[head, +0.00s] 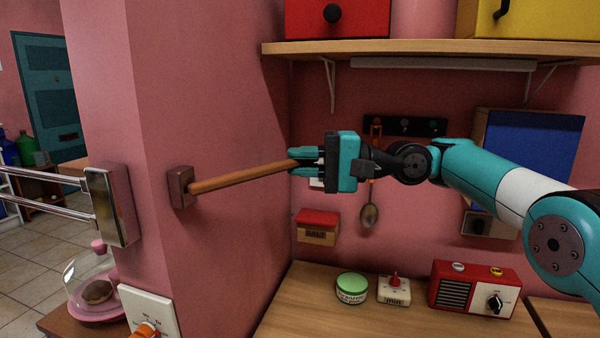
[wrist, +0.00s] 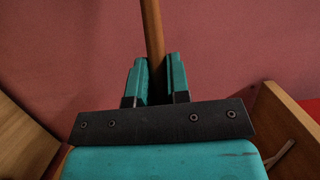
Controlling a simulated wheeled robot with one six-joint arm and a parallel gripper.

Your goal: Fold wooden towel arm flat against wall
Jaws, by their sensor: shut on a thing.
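The wooden towel arm (head: 240,178) is a round brown rod. It comes out of a small dark wall bracket (head: 181,187) on the pink wall at the left and points to the right, away from that wall. My gripper (head: 305,160) is shut on the towel arm near its free end. In the wrist view the towel arm (wrist: 152,40) runs up from between the two teal fingers (wrist: 154,82). The rod's tip is hidden by my gripper.
A wooden shelf (head: 430,50) with red and yellow boxes hangs above my arm. Below, a counter (head: 320,295) holds a green-lidded tin (head: 352,287), a timer (head: 394,290) and a red radio (head: 475,288). A ladle (head: 369,215) hangs behind my gripper. A metal rail mount (head: 108,205) is at the left.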

